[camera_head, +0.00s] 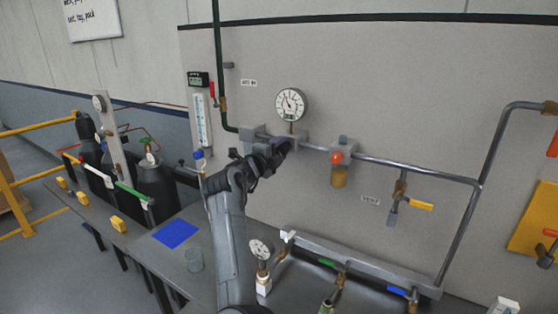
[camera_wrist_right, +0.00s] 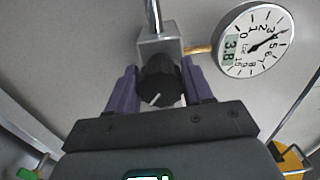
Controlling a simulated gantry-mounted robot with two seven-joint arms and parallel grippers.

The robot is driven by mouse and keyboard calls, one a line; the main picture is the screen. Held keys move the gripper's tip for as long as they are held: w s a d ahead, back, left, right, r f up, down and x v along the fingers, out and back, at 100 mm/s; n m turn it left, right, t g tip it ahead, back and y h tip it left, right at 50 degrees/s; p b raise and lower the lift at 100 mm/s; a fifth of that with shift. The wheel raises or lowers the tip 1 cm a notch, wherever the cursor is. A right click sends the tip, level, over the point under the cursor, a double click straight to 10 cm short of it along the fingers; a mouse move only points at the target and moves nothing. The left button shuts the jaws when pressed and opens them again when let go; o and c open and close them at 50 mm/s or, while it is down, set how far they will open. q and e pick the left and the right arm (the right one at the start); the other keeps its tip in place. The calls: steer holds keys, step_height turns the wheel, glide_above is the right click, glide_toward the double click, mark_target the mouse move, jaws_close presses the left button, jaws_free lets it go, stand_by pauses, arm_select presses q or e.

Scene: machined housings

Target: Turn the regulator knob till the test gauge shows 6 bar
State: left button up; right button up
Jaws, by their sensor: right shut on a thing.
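My right gripper (camera_head: 281,146) is at the wall pipe, with its purple fingers on either side of the black regulator knob. In the right wrist view the right gripper (camera_wrist_right: 159,78) is shut on the knob (camera_wrist_right: 157,84), whose white mark line points down and left. The knob sits on a grey regulator block (camera_wrist_right: 159,46). A round white gauge (camera_wrist_right: 254,43) joins the block by a brass stem; its display appears to read 3.8, and its needle points up and right. The gauge (camera_head: 291,104) also shows in the head view, above the gripper. My left gripper is out of view.
A filter with a red knob (camera_head: 337,157) hangs on the pipe just right of the gripper. A yellow-handled valve (camera_head: 419,205) is further right.

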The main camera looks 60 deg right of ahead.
steer(key=m+b, duration=0.3)
steer(key=m, duration=0.2)
steer(key=shift+w+f+b, duration=0.1)
steer(key=shift+f+b, duration=0.1)
steer(key=shift+b, duration=0.2)
steer(key=m+b, duration=0.1)
steer(key=m, duration=0.2)
steer(key=shift+r, duration=0.15)
steer(key=shift+r+m+b, duration=0.1)
steer(key=shift+m+b, duration=0.35)
steer(key=shift+m, duration=0.05)
steer(key=shift+r, duration=0.1)
steer(key=o, duration=1)
